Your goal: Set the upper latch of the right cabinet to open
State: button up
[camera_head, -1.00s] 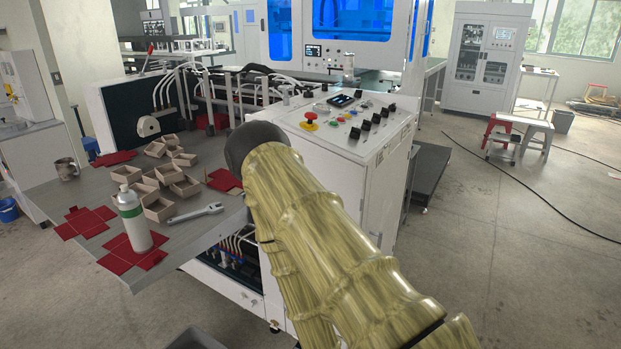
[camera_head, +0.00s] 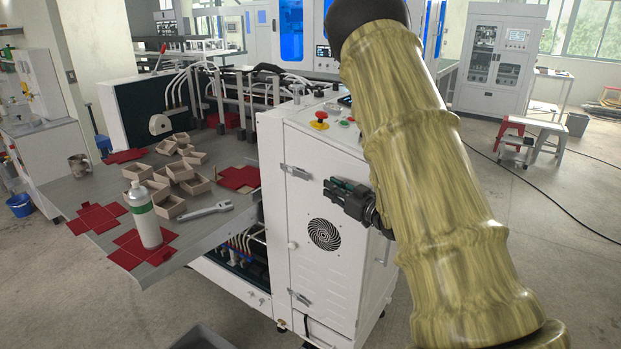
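The white cabinet (camera_head: 340,275) stands right of the worktable, with a round fan grille (camera_head: 323,234) in its door. The upper latch (camera_head: 295,171) is a small metal piece at the door's upper left edge; its setting is too small to tell. A similar lower latch (camera_head: 299,297) sits below it. My gripper (camera_head: 330,190) is in front of the door's upper part, right of and slightly below the upper latch, and apart from it. Its dark fingers point left; their gap is unclear. My arm covers the cabinet's upper right part.
The grey worktable (camera_head: 90,190) at left holds small boxes, red cut sheets, a white-green bottle (camera_head: 145,215), a wrench (camera_head: 205,210) and a mug (camera_head: 80,165). Control buttons, including a red one (camera_head: 320,120), top the cabinet.

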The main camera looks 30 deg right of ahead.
jog(key=w+p, duration=0.1)
jog(key=w, duration=0.2)
jog(key=w+a+p, duration=0.1)
jog(key=w, duration=0.2)
jog(key=w+p, duration=0.1)
jog(key=w, duration=0.3)
jog(key=shift+w+a+f, duration=0.1)
jog(key=shift+a, duration=0.05)
grip_shut()
jog(key=shift+a+m+h+b, duration=0.3)
jog(key=shift+m+h, duration=0.1)
jog(key=shift+h, duration=0.2)
jog(key=shift+a+f+m+h+b, duration=0.15)
jog(key=shift+a+m+h+b, duration=0.4)
jog(key=shift+m+h+b, duration=0.4)
jog(key=m+g+h+b, duration=0.7)
jog(key=m+g+h, duration=1)
jog(key=m+g, duration=0.3)
send_near(302, 174)
jog(key=shift+w+d+r+n+g, duration=0.25)
jog(key=shift+w+d+n, duration=0.1)
jog(key=shift+w, duration=0.45)
jog(key=shift+w+d+r+n+g, duration=0.1)
jog(key=shift+w+d+n+g, duration=0.2)
jog(key=shift+w, duration=0.5)
